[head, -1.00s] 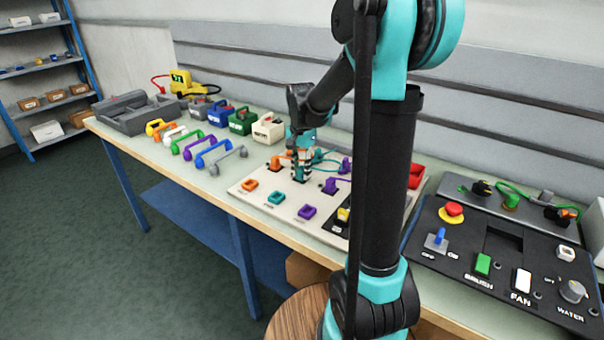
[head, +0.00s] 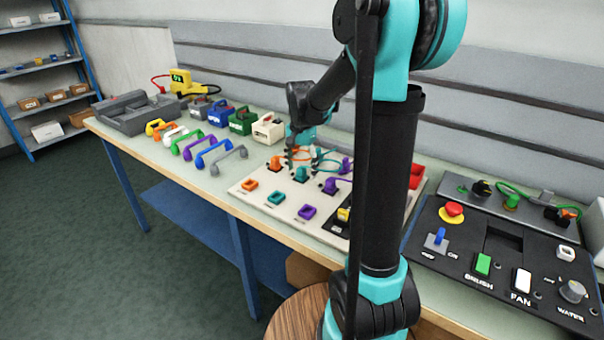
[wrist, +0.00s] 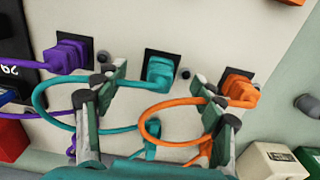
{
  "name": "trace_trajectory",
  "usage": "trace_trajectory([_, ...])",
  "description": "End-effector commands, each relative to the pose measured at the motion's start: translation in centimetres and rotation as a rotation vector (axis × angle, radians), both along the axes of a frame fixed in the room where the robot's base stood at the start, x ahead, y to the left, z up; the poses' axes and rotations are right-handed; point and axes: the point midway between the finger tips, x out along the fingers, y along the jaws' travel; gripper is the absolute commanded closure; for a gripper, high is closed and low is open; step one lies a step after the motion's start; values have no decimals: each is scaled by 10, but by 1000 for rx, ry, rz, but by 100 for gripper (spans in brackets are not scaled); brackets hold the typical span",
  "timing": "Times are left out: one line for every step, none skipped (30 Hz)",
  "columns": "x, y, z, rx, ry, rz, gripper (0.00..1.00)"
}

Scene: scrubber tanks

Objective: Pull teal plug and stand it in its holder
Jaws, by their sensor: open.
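The teal plug (head: 301,174) sits at the back row of the pale board, between an orange plug (head: 275,163) and a purple plug (head: 330,186). In the wrist view the teal plug (wrist: 160,71) is at a black socket plate, its teal cable looping left. My gripper (head: 298,158) is open and empty, just above and behind the teal plug. In the wrist view its fingers (wrist: 160,88) are spread on either side of the plug, the right finger near the orange plug and cable.
Orange and teal cables loop close to my fingers. Coloured handles and boxes stand left on the bench, and a black control panel (head: 500,262) is at the right.

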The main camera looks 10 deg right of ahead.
Motion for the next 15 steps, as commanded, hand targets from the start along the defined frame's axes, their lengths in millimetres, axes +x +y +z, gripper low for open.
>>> trace_trajectory([0,0,6,0,0,0,31])
trace_trajectory([0,0,10,0,0,0,31])
trace_trajectory([0,0,16,0,0,0,31])
trace_trajectory([0,0,21,0,0,0,31])
trace_trajectory([-1,0,26,0,0,0,31])
trace_trajectory([0,0,34,0,0,0,31])
trace_trajectory([0,0,40,0,0,0,31])
trace_trajectory([0,0,47,0,0,0,31])
trace_trajectory([0,0,55,0,0,0,31])
trace_trajectory([-1,0,61,0,0,0,31])
trace_trajectory([0,0,67,0,0,0,31])
trace_trajectory([0,0,74,0,0,0,31])
trace_trajectory([0,0,79,0,0,0,31])
trace_trajectory([0,0,84,0,0,0,31])
trace_trajectory([0,0,90,0,0,0,31])
